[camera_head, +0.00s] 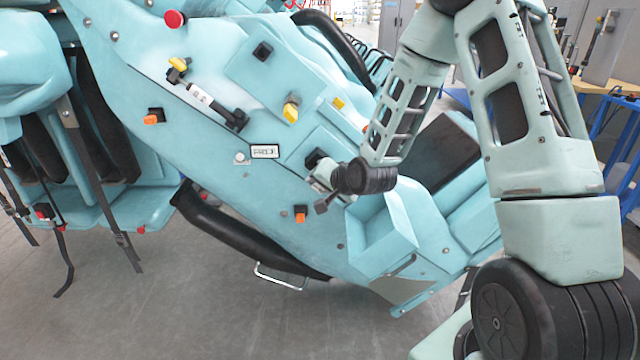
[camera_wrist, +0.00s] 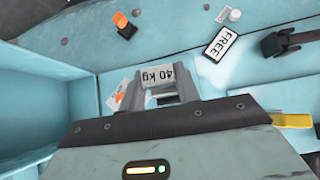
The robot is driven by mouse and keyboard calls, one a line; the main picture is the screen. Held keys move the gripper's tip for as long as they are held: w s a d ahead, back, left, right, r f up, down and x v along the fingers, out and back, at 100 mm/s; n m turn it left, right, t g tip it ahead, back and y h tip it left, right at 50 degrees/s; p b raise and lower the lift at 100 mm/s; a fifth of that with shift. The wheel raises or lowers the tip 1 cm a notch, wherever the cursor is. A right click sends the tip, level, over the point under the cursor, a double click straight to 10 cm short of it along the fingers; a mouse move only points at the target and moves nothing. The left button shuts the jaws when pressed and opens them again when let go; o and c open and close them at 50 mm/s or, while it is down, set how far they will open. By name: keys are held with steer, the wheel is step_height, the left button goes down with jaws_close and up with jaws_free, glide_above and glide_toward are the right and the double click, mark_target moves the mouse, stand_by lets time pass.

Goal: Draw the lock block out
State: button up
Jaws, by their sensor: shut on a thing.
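In the wrist view my gripper (camera_wrist: 160,92) points at the panel. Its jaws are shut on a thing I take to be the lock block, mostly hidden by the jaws. A grey face marked "40 kg" shows upside down at the jaw end. I cannot tell whether the block is seated or apart from the panel. A black fitting (camera_wrist: 281,42) stands to the right of the "FREE" sign (camera_wrist: 220,45).
An orange-tipped fitting (camera_wrist: 124,24) sits on the panel beyond the jaws, left of the sign. A yellow-tipped fitting (camera_head: 291,110) and a red knob (camera_head: 174,19) stick out above. A blue box-like recess (camera_head: 383,232) is just below my wrist.

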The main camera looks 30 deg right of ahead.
steer(key=shift+s+a+b, duration=0.15)
steer(key=shift+s+a, duration=0.35)
steer(key=shift+s, duration=0.25)
steer(key=shift+s+a+b, duration=0.15)
steer(key=shift+s+a, duration=0.35)
steer(key=shift+s, duration=0.25)
steer(key=shift+s+a+b, duration=0.15)
steer(key=shift+s+a, duration=0.35)
steer(key=shift+s, duration=0.25)
